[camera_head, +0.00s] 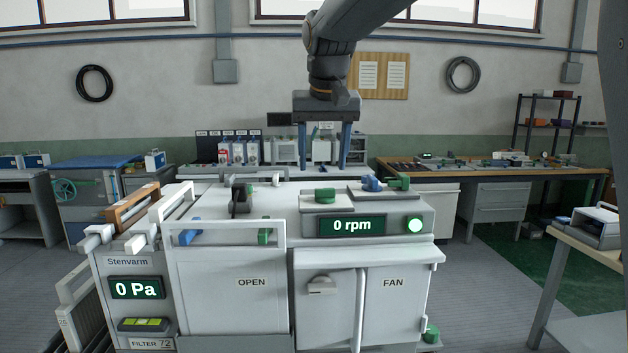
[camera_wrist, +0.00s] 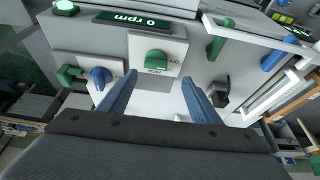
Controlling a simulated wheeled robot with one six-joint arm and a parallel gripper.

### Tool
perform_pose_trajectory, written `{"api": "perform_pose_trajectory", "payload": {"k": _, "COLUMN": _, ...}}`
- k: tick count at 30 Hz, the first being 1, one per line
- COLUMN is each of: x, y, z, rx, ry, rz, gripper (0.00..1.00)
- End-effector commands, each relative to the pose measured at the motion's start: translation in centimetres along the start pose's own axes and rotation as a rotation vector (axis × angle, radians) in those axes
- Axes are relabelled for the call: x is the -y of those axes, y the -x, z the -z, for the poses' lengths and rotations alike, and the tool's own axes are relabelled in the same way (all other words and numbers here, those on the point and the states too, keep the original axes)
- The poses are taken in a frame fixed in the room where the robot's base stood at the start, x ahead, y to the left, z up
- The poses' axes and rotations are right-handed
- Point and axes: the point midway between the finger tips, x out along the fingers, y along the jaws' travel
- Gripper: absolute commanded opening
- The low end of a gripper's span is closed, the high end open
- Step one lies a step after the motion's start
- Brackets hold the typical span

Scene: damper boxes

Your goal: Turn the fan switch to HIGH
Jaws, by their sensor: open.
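A green rotary knob (camera_head: 325,195) sits on a pale plate on top of the white machine, behind the 0 rpm display (camera_head: 352,226). I take it to be the fan switch. It also shows in the wrist view (camera_wrist: 157,58), with small labels around it too blurred to read surely. My gripper (camera_head: 325,163) points down above the machine top, with its two blue fingers apart and nothing between them. In the wrist view the gripper (camera_wrist: 159,78) has its fingertips on either side of the knob's line, apart from it.
A blue knob (camera_head: 371,184) and a green valve handle (camera_head: 399,183) are right of the switch. A black lever (camera_head: 240,199) stands to its left. A round lit green button (camera_head: 414,225) is beside the display. The FAN door (camera_head: 393,310) is below. The pressure display (camera_head: 136,288) reads 0 Pa.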

Motion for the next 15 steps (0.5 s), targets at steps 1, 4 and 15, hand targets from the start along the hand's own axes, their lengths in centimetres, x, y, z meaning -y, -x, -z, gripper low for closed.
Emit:
{"api": "perform_pose_trajectory", "payload": {"k": 1, "x": -0.4, "y": -0.5, "z": 0.0, "rx": 0.002, "ry": -0.005, "rz": -0.003, "gripper": 0.58}}
{"api": "perform_pose_trajectory", "payload": {"k": 4, "x": -0.9, "y": -1.9, "z": 0.1, "rx": 0.003, "ry": -0.012, "rz": -0.006, "gripper": 0.58}}
{"api": "perform_pose_trajectory", "payload": {"k": 15, "x": -1.2, "y": -6.8, "z": 0.1, "rx": 0.001, "ry": -0.016, "rz": -0.007, "gripper": 0.58}}
